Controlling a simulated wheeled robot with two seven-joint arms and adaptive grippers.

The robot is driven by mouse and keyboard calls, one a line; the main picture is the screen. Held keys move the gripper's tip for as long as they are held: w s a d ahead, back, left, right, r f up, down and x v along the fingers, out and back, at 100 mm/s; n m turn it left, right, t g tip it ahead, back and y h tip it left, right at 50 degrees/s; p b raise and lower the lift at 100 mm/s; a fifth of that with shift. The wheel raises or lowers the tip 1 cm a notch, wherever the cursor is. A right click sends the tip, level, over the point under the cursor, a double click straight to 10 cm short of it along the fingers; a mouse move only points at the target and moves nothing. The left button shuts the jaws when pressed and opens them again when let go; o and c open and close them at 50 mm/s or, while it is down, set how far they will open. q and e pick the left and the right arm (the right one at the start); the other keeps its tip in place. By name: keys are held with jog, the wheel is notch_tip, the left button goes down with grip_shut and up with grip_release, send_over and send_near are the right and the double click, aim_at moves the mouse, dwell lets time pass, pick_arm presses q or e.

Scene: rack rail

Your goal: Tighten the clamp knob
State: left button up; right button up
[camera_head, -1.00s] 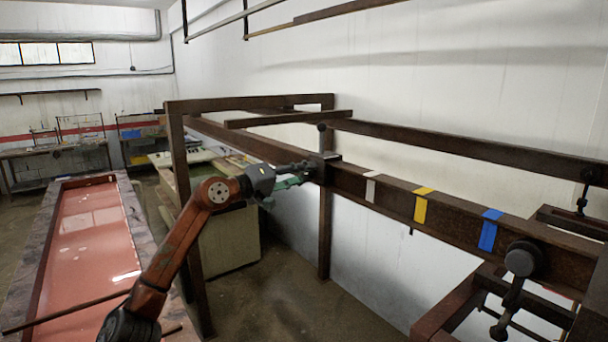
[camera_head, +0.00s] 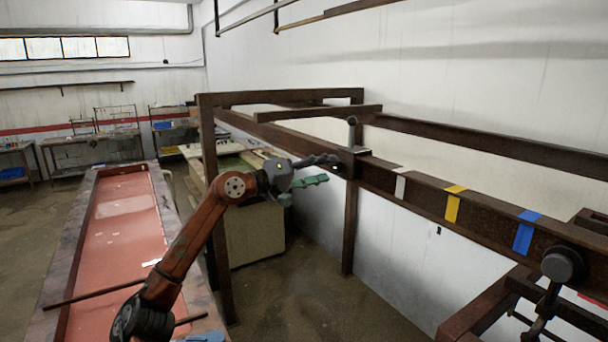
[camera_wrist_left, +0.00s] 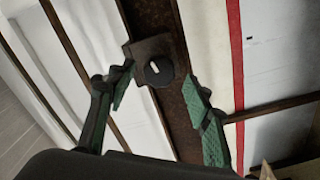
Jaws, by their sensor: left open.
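The clamp (camera_head: 353,162) is a dark block on the brown rail, with a small ball-topped post rising from it. In the left wrist view, its round black knob (camera_wrist_left: 158,71) with a white mark faces the camera from a dark plate (camera_wrist_left: 150,48). My left gripper (camera_head: 325,169) is open just in front of the clamp in the head view. In the left wrist view, the green-padded fingers of my left gripper (camera_wrist_left: 160,88) stand wide apart on either side of the knob, with visible gaps and no contact. My right gripper is out of view.
The brown rail (camera_head: 480,205) runs right, with white (camera_head: 400,183), yellow (camera_head: 453,204) and blue (camera_head: 525,232) tape bands. Another dark round knob (camera_head: 562,263) sits near its right end. A long red-bottomed trough (camera_head: 120,235) stands left. Floor is clear below the rail.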

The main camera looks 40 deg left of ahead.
pick_arm(q)
jog(key=v, duration=0.8)
jog(key=shift+s+a, duration=0.2)
jog(key=shift+s, duration=0.15)
jog(key=shift+s, duration=0.1)
